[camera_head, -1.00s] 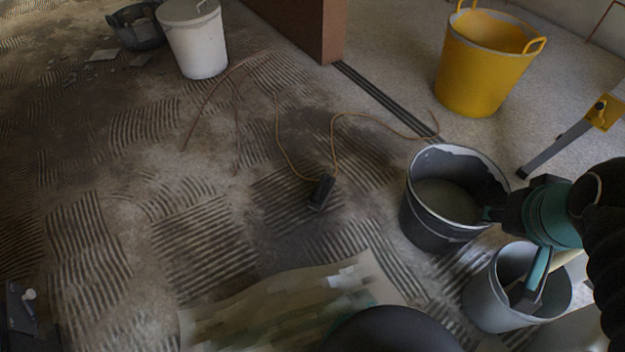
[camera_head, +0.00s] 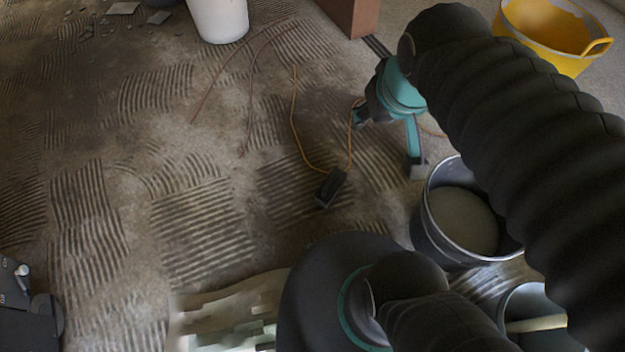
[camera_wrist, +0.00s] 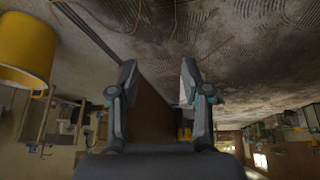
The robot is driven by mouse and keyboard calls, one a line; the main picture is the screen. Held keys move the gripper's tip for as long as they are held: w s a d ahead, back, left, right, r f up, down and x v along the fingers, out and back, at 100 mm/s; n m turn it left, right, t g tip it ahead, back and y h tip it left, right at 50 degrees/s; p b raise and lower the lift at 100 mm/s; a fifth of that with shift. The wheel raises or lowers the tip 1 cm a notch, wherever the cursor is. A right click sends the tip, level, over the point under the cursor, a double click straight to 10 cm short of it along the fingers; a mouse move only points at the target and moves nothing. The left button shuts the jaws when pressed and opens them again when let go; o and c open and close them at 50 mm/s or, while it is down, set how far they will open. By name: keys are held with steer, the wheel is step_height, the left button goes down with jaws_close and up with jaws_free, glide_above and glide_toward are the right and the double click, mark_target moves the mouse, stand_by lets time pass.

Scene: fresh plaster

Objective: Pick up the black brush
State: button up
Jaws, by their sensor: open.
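A small black block-like object (camera_head: 329,187) lies on the ridged floor by an orange cord in the head view. It may be the black brush, but I cannot tell for sure; no bristles show. My gripper (camera_head: 388,142) is above and to the right of it in the picture, apart from it. The wrist view shows both fingers of my gripper (camera_wrist: 158,78) spread apart, with nothing between them. I cannot make out the black object in the wrist view.
A dark bucket of pale paste (camera_head: 425,225) and a grey bucket with a wooden handle in it (camera_head: 510,300) stand at right. A yellow tub (camera_head: 555,35) and white bucket (camera_head: 218,18) stand farther back. Floor left of the black object is mostly clear.

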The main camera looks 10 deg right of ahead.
steer(key=w+f+n+g+b, duration=0.1)
steer(key=w+f+n, duration=0.3)
steer(key=w, duration=0.2)
steer(key=w+f+n+g, duration=0.1)
steer(key=w+f+n, duration=0.3)
steer(key=w+n, duration=0.15)
steer(key=n+g+h+b, duration=0.25)
steer(key=n+g, duration=0.25)
steer(key=n, duration=1.2)
glide_above(331, 178)
steer(key=shift+y, duration=0.45)
steer(key=f, duration=4.3)
steer(key=shift+w+f+b, duration=0.2)
steer(key=shift+w+b, duration=0.1)
steer(key=shift+w, duration=0.1)
steer(key=shift+s+f+b, duration=0.2)
steer(key=shift+f+b, duration=0.1)
steer(key=shift+f, duration=1.35)
steer(key=shift+s+f+b, duration=0.2)
steer(key=shift+f+b, duration=0.1)
steer(key=shift+f, duration=1.3)
jaws_close()
